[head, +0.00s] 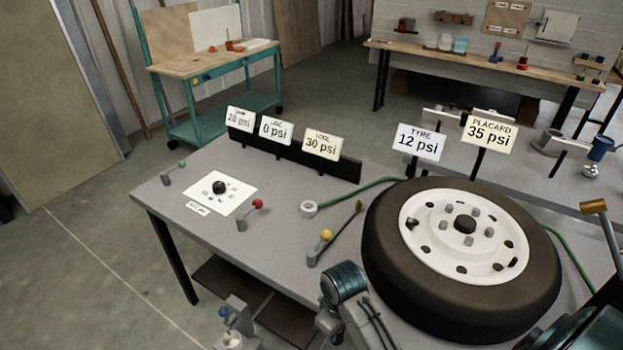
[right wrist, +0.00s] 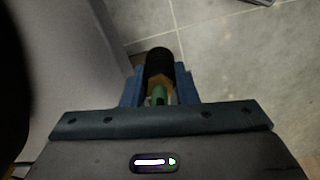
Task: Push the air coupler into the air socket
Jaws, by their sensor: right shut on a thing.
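In the right wrist view, my right gripper (right wrist: 158,86) is shut on the air coupler (right wrist: 160,68), which has a black sleeve and a brass-coloured collar. A green hose end shows behind the collar, between the blue fingers. The coupler's black end points away from the gripper, with floor tiles behind it. In the head view, a brass-coloured cylinder (head: 593,207) sits on a grey post at the right edge; it may be the air socket, but I cannot tell for sure. The coupler and right gripper fingers cannot be made out there.
A tyre on a white wheel (head: 450,231) fills the right of the grey bench (head: 290,240). A green hose (head: 347,193) runs behind it. Red (head: 257,204) and yellow (head: 326,235) knobbed levers and several psi signs stand on the bench.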

